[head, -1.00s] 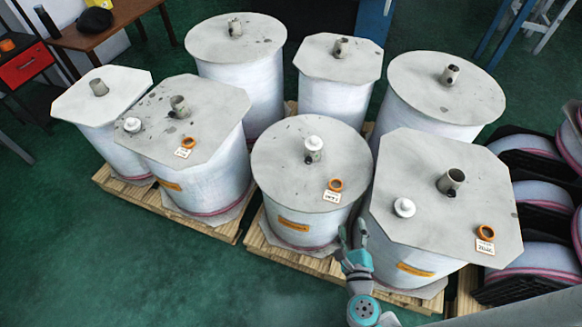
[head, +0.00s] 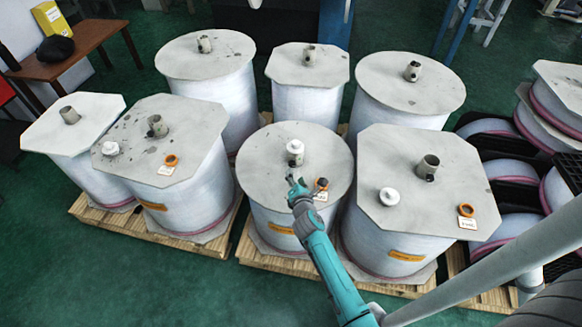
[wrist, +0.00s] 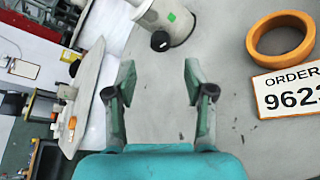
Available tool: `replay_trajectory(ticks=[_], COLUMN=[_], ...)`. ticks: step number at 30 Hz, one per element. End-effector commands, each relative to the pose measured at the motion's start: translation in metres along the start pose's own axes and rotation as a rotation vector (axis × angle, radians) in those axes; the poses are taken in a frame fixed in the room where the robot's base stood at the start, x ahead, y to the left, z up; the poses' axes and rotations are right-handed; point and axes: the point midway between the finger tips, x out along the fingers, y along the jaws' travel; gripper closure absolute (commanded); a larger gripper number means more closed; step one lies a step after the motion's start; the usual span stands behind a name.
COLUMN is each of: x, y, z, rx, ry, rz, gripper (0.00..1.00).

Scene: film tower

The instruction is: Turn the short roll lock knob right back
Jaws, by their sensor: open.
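The middle front film roll (head: 262,165) has a grey top board and a core tube with a white cap (head: 295,147) on it. A small black knob (head: 291,163) sits on the tube's side; the wrist view shows this knob (wrist: 160,41) on the pale core tube (wrist: 178,22), near a green sticker. My gripper (head: 306,182) is open and empty above this roll's top, in front of the core. In the wrist view the fingertips (wrist: 160,72) stand apart on either side of the knob's line, short of the knob. No contact shows.
An orange ring (wrist: 281,36) and an order card (wrist: 290,88) lie on the same board, to the right in the wrist view. Neighbouring rolls stand close at left (head: 188,122) and right (head: 440,150). Open green floor (head: 130,275) lies in front.

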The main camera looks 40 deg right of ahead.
Motion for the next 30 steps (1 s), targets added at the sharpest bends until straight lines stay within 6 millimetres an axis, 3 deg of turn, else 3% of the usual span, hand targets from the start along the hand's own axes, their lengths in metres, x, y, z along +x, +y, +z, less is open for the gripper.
replay_trajectory(ticks=[6, 12, 26, 30], x=[0.039, 0.063, 0.073, 0.073], y=[0.000, 0.000, 0.000, 0.000], z=[0.001, 0.000, 0.000, 0.000], rx=[-0.001, -0.003, -0.002, -0.003], ry=[-0.001, -0.001, 0.000, 0.000], rz=[-0.001, 0.000, 0.000, 0.000], gripper=[0.47, 0.47, 0.47, 0.77])
